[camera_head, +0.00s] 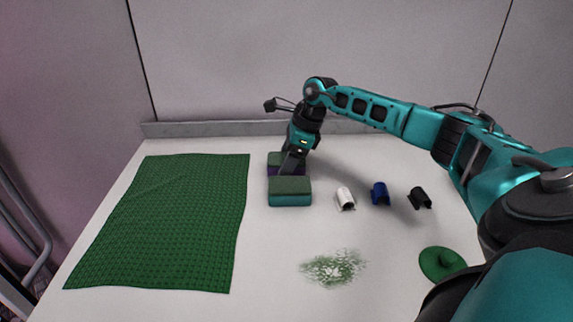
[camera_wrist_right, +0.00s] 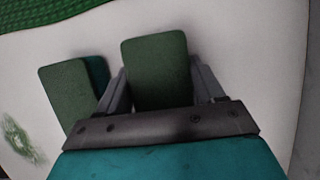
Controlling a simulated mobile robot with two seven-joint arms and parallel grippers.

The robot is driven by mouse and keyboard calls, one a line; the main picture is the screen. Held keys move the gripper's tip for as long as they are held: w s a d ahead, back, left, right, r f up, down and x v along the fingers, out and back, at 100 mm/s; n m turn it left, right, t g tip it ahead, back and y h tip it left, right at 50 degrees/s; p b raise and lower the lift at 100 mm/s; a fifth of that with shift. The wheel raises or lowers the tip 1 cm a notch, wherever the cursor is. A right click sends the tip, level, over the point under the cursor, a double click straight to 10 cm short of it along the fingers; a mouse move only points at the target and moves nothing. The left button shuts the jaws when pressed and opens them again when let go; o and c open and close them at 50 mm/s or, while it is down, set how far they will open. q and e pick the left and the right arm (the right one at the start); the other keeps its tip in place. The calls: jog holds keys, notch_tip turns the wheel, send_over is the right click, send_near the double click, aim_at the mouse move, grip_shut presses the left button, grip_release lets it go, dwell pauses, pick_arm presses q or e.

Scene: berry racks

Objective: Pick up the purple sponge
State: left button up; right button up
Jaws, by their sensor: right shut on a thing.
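The purple sponge (camera_head: 272,170) has a dark green top and a purple side. In the head view it is at the back, partly hidden by my gripper and by the teal sponge (camera_head: 290,198) in front of it. My right gripper (camera_head: 289,168) points down and is shut on the purple sponge. In the right wrist view only the sponge's green top (camera_wrist_right: 156,65) shows between the two fingers (camera_wrist_right: 162,88). The teal sponge (camera_wrist_right: 65,95) lies beside the left finger there. I cannot tell whether the purple sponge is off the table. My left gripper is out of view.
A green mat (camera_head: 165,220) covers the table's left part. White (camera_head: 345,198), blue (camera_head: 380,192) and black (camera_head: 420,197) clips stand to the right. A green lid-like disc (camera_head: 441,263) and a patch of green specks (camera_head: 335,267) lie nearer. A grey ledge (camera_head: 210,128) runs behind.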

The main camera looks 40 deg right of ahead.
jog(key=shift+c, duration=0.8)
notch_tip(320, 180, up, 20)
jog(key=p, duration=0.2)
jog(key=shift+r+p, duration=0.15)
jog(key=shift+p, duration=0.25)
jog(key=o, duration=0.5)
jog(key=c, duration=0.4)
jog(key=shift+s, duration=0.1)
jog(key=shift+c, duration=0.2)
